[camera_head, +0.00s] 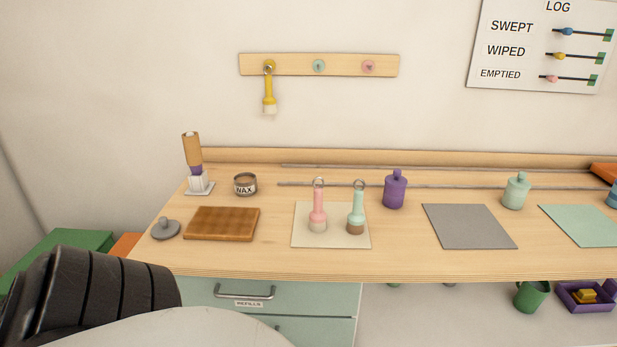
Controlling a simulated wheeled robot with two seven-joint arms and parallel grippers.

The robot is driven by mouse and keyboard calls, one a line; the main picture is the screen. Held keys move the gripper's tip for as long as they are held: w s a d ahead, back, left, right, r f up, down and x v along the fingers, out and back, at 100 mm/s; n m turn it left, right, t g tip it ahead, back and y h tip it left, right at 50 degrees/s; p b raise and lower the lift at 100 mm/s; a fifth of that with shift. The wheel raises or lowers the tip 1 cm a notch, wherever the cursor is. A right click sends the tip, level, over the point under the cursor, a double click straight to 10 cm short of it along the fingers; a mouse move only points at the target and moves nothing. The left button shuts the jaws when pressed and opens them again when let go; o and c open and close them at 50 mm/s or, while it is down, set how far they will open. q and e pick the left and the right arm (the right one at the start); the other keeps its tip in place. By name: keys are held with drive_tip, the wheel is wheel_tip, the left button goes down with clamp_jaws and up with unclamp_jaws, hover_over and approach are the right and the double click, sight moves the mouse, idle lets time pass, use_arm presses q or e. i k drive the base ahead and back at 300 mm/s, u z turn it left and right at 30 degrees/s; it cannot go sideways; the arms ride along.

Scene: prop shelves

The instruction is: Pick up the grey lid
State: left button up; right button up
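The grey lid (166,229) is a small round disc with a knob on top. It lies flat near the left front corner of the wooden worktop (270,262), just left of a brown wooden board (222,224). An open wax tin (245,184) stands behind the board. Part of my dark ribbed arm shows at the lower left, below the lid and apart from it. Neither of my grippers shows in this view.
A brush in a holder (197,179) stands behind the lid. Pink (318,207) and mint (357,210) brushes stand on a beige mat (300,236). A purple bottle (395,190) is farther right. Below are drawers (235,308) and a green box (70,247).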

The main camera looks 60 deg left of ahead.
sight(165, 229)
drive_tip(key=z, duration=0.1)
drive_tip(key=i, duration=0.85)
drive_tip(key=u, duration=2.95)
drive_tip(key=i, duration=0.5)
drive_tip(key=z, duration=0.05)
